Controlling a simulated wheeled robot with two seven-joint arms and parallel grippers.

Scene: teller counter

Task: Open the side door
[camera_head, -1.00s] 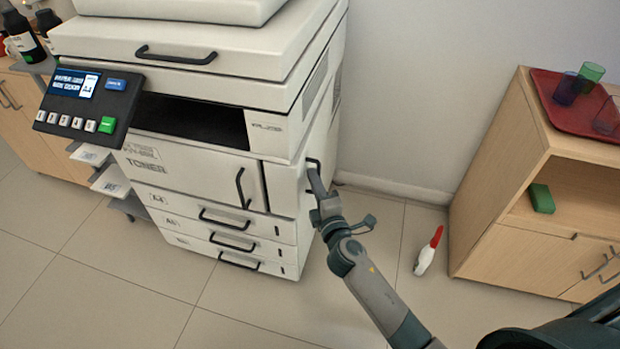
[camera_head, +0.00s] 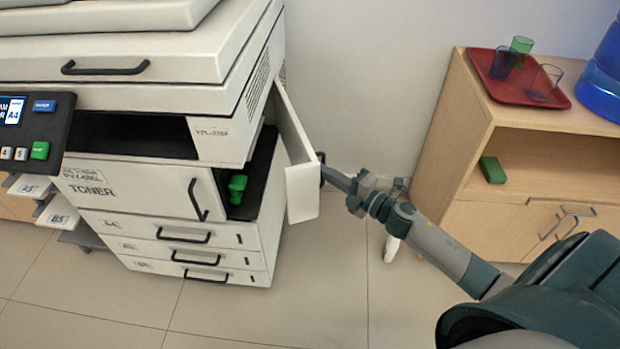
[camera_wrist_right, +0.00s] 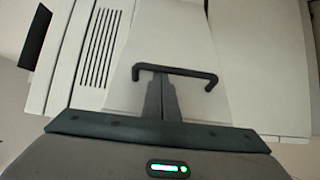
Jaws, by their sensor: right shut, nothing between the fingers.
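The side door (camera_head: 302,190) of the large white printer (camera_head: 120,95) stands swung out from its right side, showing a dark opening with a green part (camera_head: 237,188) inside. The door's black handle (camera_head: 322,170) is on its outer face and also shows in the right wrist view (camera_wrist_right: 192,71). My right gripper (camera_head: 334,175) is at this handle, its fingers (camera_wrist_right: 160,95) closed together just at the bar. They hold nothing between them; whether they touch the bar I cannot tell. My left gripper is not in view.
A wooden cabinet (camera_head: 450,145) stands at the right with a red tray (camera_head: 500,85) of cups on top and a green box (camera_head: 492,170) on its shelf. A white bottle (camera_head: 391,248) stands on the floor, partly hidden by my arm. Open floor lies in front of the printer.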

